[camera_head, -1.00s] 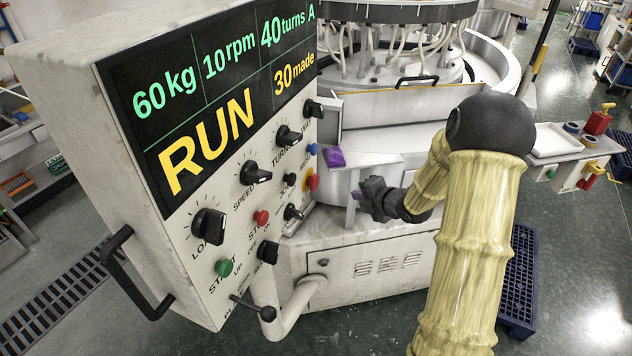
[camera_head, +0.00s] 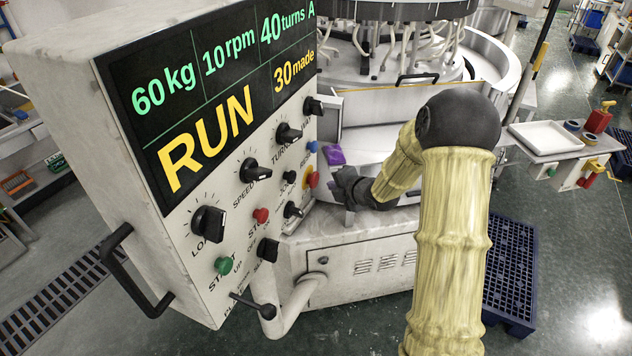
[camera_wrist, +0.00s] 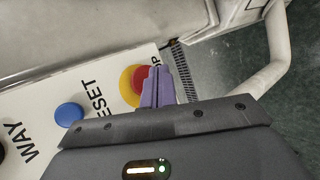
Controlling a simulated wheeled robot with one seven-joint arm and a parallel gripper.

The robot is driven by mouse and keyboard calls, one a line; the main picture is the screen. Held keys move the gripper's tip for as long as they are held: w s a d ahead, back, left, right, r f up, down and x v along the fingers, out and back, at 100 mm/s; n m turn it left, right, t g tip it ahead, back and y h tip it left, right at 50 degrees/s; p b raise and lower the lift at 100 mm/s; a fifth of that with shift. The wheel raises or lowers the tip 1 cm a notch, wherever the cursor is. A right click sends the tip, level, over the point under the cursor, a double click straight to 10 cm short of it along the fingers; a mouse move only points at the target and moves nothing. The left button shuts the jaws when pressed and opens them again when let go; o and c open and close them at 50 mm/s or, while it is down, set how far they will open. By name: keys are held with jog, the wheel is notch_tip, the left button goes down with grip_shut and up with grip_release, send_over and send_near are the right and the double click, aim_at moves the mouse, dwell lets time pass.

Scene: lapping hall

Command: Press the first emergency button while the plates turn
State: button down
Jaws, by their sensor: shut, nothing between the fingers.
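The emergency button is a red mushroom head on a yellow ring (camera_head: 312,180), low on the right edge of the control panel (camera_head: 190,235). It also shows in the wrist view (camera_wrist: 128,86), partly covered by my purple fingers. My gripper (camera_wrist: 158,88) is shut and empty, its fingertips in front of the button's right part. I cannot tell whether they touch it. In the head view my dark gripper (camera_head: 335,184) is just right of the button. The lapping machine's upper plate (camera_head: 400,11) stands behind, with pale hoses below it. The panel display (camera_head: 210,110) reads RUN and 10 rpm.
A blue button (camera_head: 312,146) sits just above the emergency button. A red stop button (camera_head: 261,215), a green start button (camera_head: 223,266) and several black knobs share the panel. A white pipe (camera_head: 293,307) runs below.

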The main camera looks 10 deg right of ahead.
aim_at(317, 181)
jog(key=shift+w+a, duration=0.4)
jog(key=shift+a, duration=0.3)
jog(key=shift+a+b, duration=0.1)
jog(key=shift+b, duration=0.25)
dwell(1.2)
jog(key=shift+w+a, duration=0.2)
jog(key=shift+a, duration=0.1)
jog(key=shift+w+a+b, duration=0.35)
jog(key=shift+a+b, duration=0.3)
dwell(1.4)
jog(key=shift+s+d, duration=0.3)
jog(key=shift+d, duration=0.2)
jog(key=shift+s+d, duration=0.25)
jog(key=shift+d, duration=0.2)
jog(key=s+d, duration=0.1)
jog(key=d, duration=0.1)
jog(key=s+d, duration=0.1)
jog(key=d, duration=0.1)
jog(key=shift+s+d, duration=0.1)
jog(key=shift+s, duration=0.05)
